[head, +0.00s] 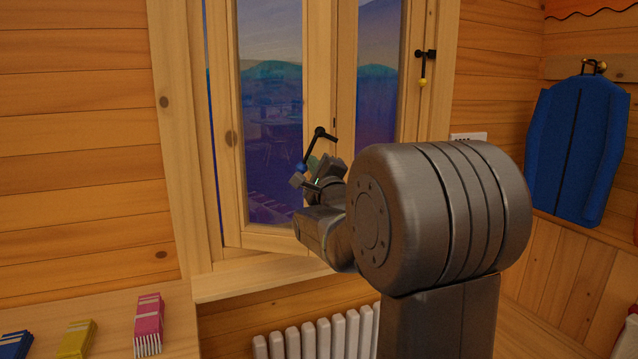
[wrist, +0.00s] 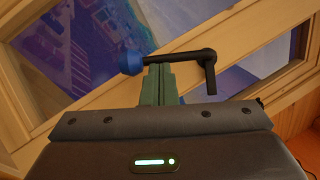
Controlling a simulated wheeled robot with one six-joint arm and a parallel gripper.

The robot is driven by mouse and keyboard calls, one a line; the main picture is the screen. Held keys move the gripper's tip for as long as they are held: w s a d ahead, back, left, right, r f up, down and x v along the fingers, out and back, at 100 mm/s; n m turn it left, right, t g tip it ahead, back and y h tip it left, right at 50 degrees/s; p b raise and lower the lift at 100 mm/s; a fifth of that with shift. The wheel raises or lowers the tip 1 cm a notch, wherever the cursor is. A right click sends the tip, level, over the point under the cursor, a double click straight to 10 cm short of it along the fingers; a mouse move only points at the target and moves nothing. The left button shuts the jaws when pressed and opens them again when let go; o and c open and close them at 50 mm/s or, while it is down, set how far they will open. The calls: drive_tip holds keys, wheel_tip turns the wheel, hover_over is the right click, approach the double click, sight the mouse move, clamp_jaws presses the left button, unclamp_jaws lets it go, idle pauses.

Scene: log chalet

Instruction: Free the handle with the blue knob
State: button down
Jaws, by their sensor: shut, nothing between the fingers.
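The handle with the blue knob (head: 311,149) is a black cranked lever on the left window sash (head: 230,130). It slants down and left from its pivot, with the blue knob (head: 301,167) at its lower end. In the wrist view the black bar (wrist: 180,57) runs across above the fingers, with the blue knob (wrist: 130,62) at its left. My gripper (head: 309,180) is shut and empty, its greenish fingertips (wrist: 159,66) right by the bar near the knob. I cannot tell whether they touch it.
The left sash seems swung slightly inward over the sill (head: 240,278). A second black handle with a yellow knob (head: 422,83) hangs at the window's right. A white radiator (head: 308,341) stands below. Pink, yellow and blue items lie on a surface at lower left. A blue garment (head: 578,150) hangs right.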

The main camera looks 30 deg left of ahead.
sight(300, 163)
drive_tip(key=m+b, duration=0.1)
drive_tip(key=a+m+t+b, duration=0.1)
drive_tip(key=b, duration=0.1)
drive_tip(key=m+t+b, duration=0.1)
drive_tip(key=b, duration=0.1)
drive_tip(key=shift+s+a+f+m, duration=0.3)
drive_tip(key=shift+a, duration=0.1)
drive_tip(key=m+b, duration=0.1)
drive_tip(key=a+m+t+b, duration=0.1)
drive_tip(key=m+t+h+b, duration=0.1)
drive_tip(key=shift+s+a+r+m+b, duration=0.15)
drive_tip(key=shift+a+r+m+b, duration=0.1)
drive_tip(key=shift+r+m+b, duration=0.15)
drive_tip(key=shift+s+a+r+m+t+h+b, duration=0.1)
drive_tip(key=shift+a+r+m+t+h+b, duration=0.4)
drive_tip(key=shift+m+t+h+b, duration=0.95)
drive_tip(key=shift+s+a+r+m+t+h+b, duration=0.1)
drive_tip(key=shift+a+r+m+t+h+b, duration=0.4)
drive_tip(key=shift+m, duration=1.8)
drive_tip(key=shift+s+a+r+m+t+h+b, duration=0.1)
drive_tip(key=shift+a+r+m+t+h+b, duration=0.4)
drive_tip(key=shift+m+h, duration=1.1)
drive_tip(key=shift+d+r+m, duration=0.2)
drive_tip(key=shift+r+m, duration=0.05)
drive_tip(key=shift+m, duration=0.1)
